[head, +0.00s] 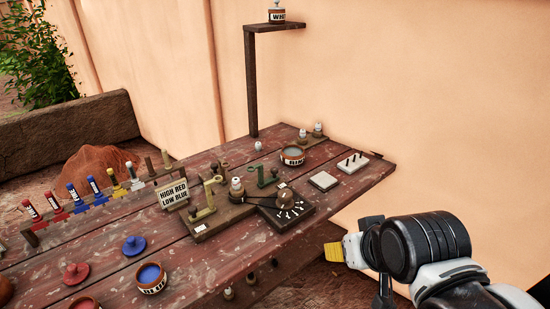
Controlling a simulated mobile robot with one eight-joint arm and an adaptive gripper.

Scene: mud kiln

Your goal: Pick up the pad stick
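I cannot tell for certain which thing is the pad stick. A rack (93,204) on the left of the table holds several upright sticks with red, blue, yellow and white parts. My gripper (345,250), with a yellow tip, is at the lower right, off the table's front edge and far from the rack. It is seen from the side, and its opening is hidden. Nothing shows in it.
A post with a shelf (251,80) rises at the back.

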